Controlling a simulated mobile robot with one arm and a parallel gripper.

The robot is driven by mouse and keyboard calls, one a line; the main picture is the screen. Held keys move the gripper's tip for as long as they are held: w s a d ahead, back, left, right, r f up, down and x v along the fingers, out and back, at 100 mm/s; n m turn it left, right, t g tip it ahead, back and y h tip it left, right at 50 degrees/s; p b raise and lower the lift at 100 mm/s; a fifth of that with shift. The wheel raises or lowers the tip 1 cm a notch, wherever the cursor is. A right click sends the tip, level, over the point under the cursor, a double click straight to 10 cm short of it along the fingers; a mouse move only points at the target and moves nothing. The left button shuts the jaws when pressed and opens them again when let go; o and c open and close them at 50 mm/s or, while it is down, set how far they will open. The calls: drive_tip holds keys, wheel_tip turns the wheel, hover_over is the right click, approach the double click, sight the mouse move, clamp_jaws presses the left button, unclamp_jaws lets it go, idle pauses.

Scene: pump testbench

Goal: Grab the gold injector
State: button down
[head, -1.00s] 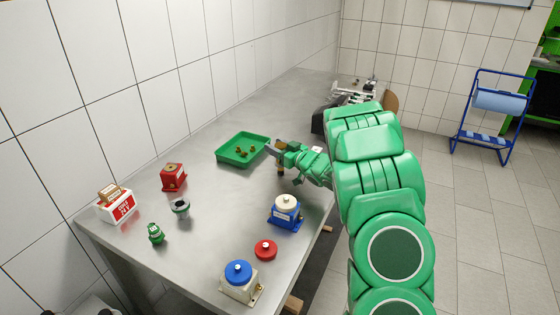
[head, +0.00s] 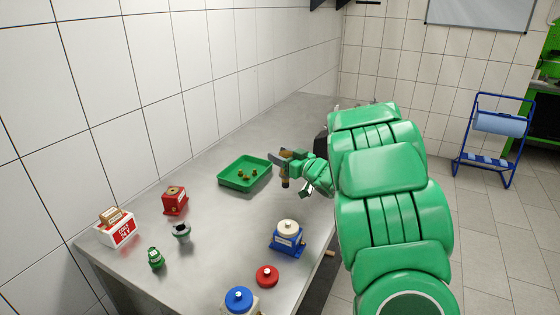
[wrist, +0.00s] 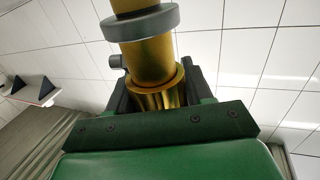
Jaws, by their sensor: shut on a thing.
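The gold injector (wrist: 150,60) is a gold cylinder with a grey ring around it and a small grey knob on its left side in the wrist view. My gripper (head: 284,160) is shut on it; in the wrist view the dark jaws flank the lower gold part. In the head view the injector (head: 286,182) is small and hangs roughly upright at the gripper, with a dark lower end. It appears to be above the table. Part of it is hidden by my fingers.
A green tray (head: 226,184) with several small gold pieces stands left of my gripper. A blue-based pump (head: 288,240), a red lid (head: 267,276), a blue-topped part (head: 239,299), a red box (head: 174,203), a grey cup (head: 181,232) and a green bottle (head: 156,258) stand on the steel table.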

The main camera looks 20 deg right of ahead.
drive_tip(key=s+a+r, duration=0.1)
drive_tip(key=s+r, duration=0.3)
drive_tip(key=s, duration=0.4)
drive_tip(key=shift+s+a, duration=0.25)
drive_tip(key=shift+s, duration=0.1)
